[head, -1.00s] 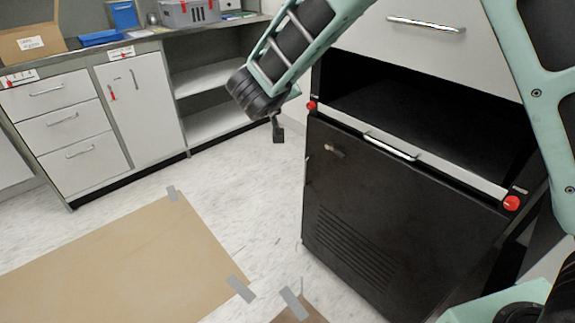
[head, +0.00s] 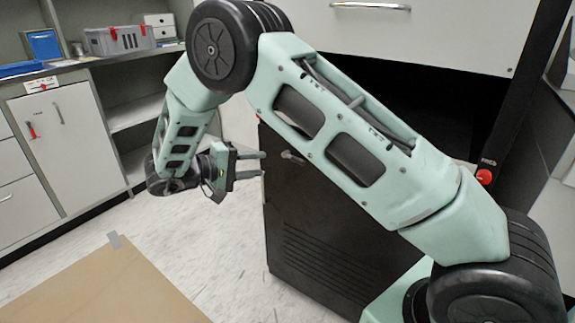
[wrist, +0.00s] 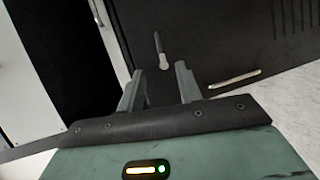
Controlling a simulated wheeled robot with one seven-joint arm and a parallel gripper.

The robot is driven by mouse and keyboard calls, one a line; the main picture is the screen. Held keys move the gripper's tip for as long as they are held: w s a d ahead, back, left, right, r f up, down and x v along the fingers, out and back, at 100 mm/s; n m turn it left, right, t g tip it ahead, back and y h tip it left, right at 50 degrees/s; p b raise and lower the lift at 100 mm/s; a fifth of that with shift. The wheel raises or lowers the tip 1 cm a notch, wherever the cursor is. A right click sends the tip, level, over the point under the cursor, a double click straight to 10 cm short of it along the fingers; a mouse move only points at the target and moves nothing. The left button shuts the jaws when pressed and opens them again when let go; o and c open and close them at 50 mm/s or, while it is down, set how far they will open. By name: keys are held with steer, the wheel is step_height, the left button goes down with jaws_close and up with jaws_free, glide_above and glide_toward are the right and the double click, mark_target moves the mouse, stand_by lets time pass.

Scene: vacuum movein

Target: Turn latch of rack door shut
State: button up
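The black rack door (head: 318,245) faces me, with its vent slots low down. My arm covers its upper part. The small metal latch (head: 293,157) sits near the door's upper left corner, with its lever lying sideways and tilted. In the wrist view the latch (wrist: 161,52) is a short lever with a pale rounded end, beyond my fingertips and between their lines. My gripper (head: 263,164) is just left of the latch, apart from it. Its two fingers (wrist: 158,80) stand apart with nothing between them.
A red knob (head: 484,176) is at the rack's right edge. A white drawer front (head: 440,35) is above the dark open bay. Cabinets (head: 60,150) and open shelves stand at the left. A brown floor sheet (head: 110,285) is taped down in front; the floor between is clear.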

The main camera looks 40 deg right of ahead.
mark_target(295, 161)
steer(key=b+x, duration=0.2)
steer(key=x, duration=0.9)
jaws_close()
